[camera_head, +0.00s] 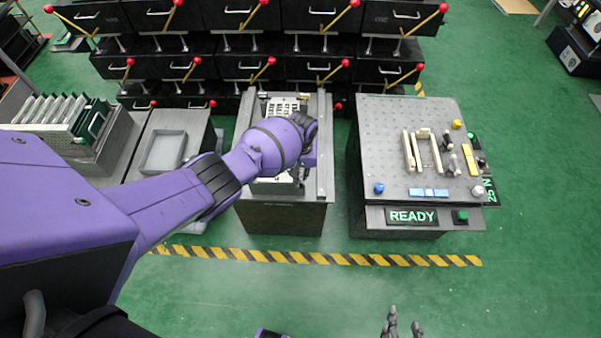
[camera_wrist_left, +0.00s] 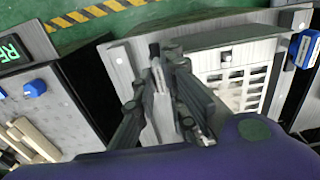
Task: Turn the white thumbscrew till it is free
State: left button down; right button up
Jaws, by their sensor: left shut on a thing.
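My left gripper (camera_wrist_left: 166,62) is over the middle fixture's right side, as the head view shows it. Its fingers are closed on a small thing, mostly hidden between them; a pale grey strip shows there. I cannot tell whether this is the white thumbscrew. In the head view my left arm covers much of this fixture (camera_head: 283,213). My right gripper (camera_head: 403,322) is at the bottom edge, its fingers apart and empty.
The right bench (camera_head: 380,115) holds beige bars, coloured knobs and a READY sign (camera_head: 412,216). A grey tray (camera_head: 165,152) and a rack of panels (camera_head: 55,113) stand at left. Drawers with red-tipped levers line the back. The green floor in front is clear.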

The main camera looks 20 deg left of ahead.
aim_at(302, 174)
pick_arm(q)
jog(key=shift+w+r, duration=0.25)
jog(key=shift+w, duration=0.1)
jog(key=c, duration=1.8)
grip_release()
jog(key=shift+s+f, duration=0.15)
notch_tip(302, 174, up, 12)
